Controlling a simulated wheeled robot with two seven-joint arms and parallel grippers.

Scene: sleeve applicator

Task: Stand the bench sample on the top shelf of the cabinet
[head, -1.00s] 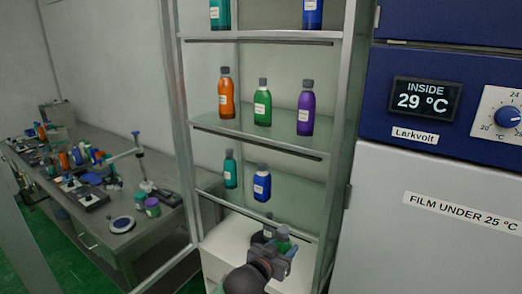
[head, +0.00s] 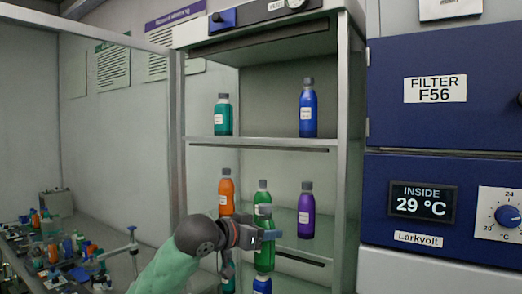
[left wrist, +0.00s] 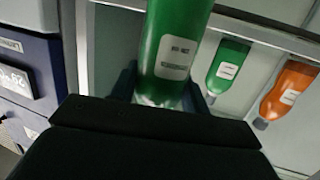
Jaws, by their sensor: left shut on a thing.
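My left gripper (head: 262,237) is shut on a green bottle (head: 265,258), the bench sample, and holds it upright in front of the cabinet's middle shelf. The held bottle (left wrist: 172,55) fills the top middle of the left wrist view, with a white label. The top shelf (head: 262,143) is above the gripper. A teal bottle (head: 223,116) stands at its left and a blue bottle (head: 307,110) at its right, with a bare gap between. My right gripper is not in view.
The middle shelf holds an orange bottle (head: 227,190), another green bottle (head: 263,190) just behind the held one, and a purple bottle (head: 305,212). An open glass door stands left of the cabinet. A blue unit (head: 395,165) is at right; a cluttered bench (head: 120,262) is lower left.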

